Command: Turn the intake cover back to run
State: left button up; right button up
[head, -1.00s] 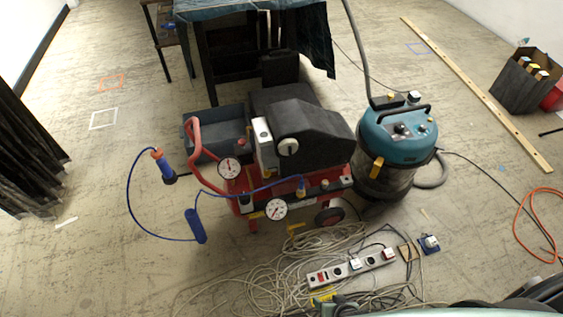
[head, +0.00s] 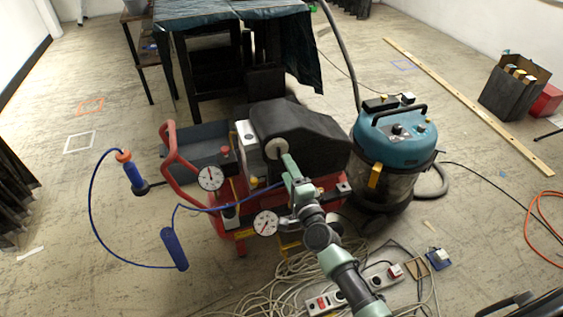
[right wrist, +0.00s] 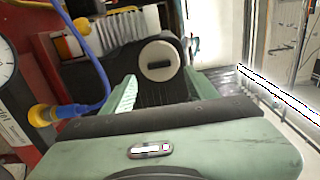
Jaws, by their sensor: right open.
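The intake cover (head: 275,147) is a pale round disc on the end of the black compressor housing (head: 305,130). In the right wrist view the intake cover (right wrist: 160,66) faces me, with a short dark bar lying roughly level across its middle. My right gripper (head: 286,163) reaches up to just in front of it. In the right wrist view its two green fingers (right wrist: 160,94) stand apart, left and right below the cover, with nothing between them. Whether a finger touches the cover I cannot tell. My left gripper is not in view.
A blue hose (head: 92,200) loops left from the red compressor frame, with gauges (head: 210,177) beside it. A teal vacuum (head: 395,140) stands close on the right. Cables (head: 290,280) and a power strip (head: 325,303) lie in front. The left floor is mostly clear.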

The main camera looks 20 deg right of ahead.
aim_at(280, 154)
pick_arm(q)
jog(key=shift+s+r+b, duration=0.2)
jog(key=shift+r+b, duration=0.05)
jog(key=shift+b, duration=0.35)
pick_arm(e)
jog(key=w, duration=0.6)
jog(key=shift+a+f, duration=0.1)
grip_shut()
